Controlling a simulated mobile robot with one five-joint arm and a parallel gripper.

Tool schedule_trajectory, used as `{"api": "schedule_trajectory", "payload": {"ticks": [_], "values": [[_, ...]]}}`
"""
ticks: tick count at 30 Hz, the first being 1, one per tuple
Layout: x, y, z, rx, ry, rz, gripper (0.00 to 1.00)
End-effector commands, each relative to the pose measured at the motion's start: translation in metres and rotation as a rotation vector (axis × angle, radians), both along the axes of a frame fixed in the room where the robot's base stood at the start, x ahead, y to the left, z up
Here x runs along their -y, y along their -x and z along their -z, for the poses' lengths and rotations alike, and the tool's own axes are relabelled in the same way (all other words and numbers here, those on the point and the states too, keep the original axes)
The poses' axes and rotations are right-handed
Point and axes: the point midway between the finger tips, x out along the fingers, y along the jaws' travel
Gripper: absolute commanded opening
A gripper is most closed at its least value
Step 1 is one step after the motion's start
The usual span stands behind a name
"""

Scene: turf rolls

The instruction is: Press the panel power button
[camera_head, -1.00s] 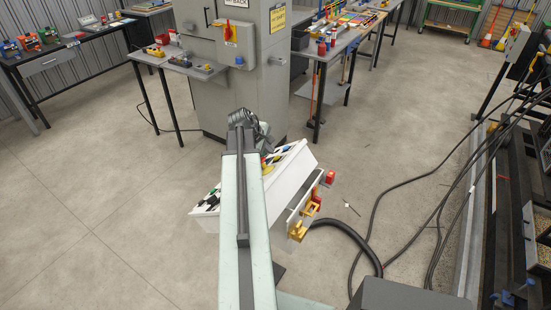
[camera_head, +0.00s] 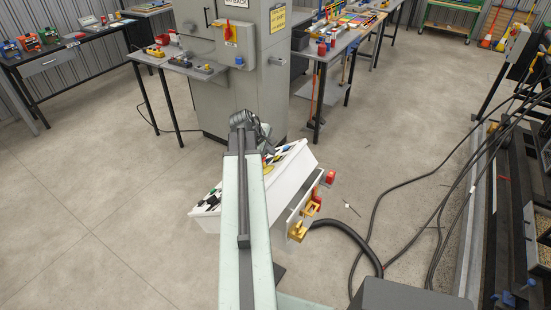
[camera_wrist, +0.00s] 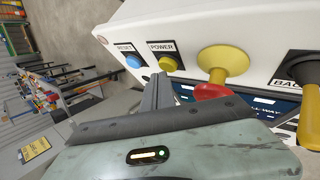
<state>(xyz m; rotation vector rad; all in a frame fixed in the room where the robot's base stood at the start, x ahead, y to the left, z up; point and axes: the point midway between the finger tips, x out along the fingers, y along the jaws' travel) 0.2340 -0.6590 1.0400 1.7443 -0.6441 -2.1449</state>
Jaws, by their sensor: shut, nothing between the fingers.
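The power button is a round yellow cap (camera_wrist: 168,63) under the label POWER on the white console's panel (camera_wrist: 225,28) in the wrist view. In the head view the white console (camera_head: 292,168) stands partly behind my arm. The button and my fingertips are hidden there.
A red knob (camera_wrist: 212,91) sticks out close to the right of my fingers. Yellow and red fittings (camera_head: 305,215) project from the console's right side. A grey cabinet (camera_head: 230,75) stands behind. A black hose (camera_head: 355,240) lies on the floor; the floor at left is clear.

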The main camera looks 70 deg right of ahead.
Motion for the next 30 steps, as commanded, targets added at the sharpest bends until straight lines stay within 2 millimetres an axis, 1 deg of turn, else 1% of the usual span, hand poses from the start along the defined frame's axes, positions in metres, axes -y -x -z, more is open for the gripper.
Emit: {"api": "schedule_trajectory", "payload": {"ticks": [22, 30], "values": [[-0.0013, 0.0058, 0.0070, 0.000, 0.000, 0.000, 0.00], [-0.0012, 0.0058, 0.0063, -0.001, -0.001, 0.001, 0.00]]}}
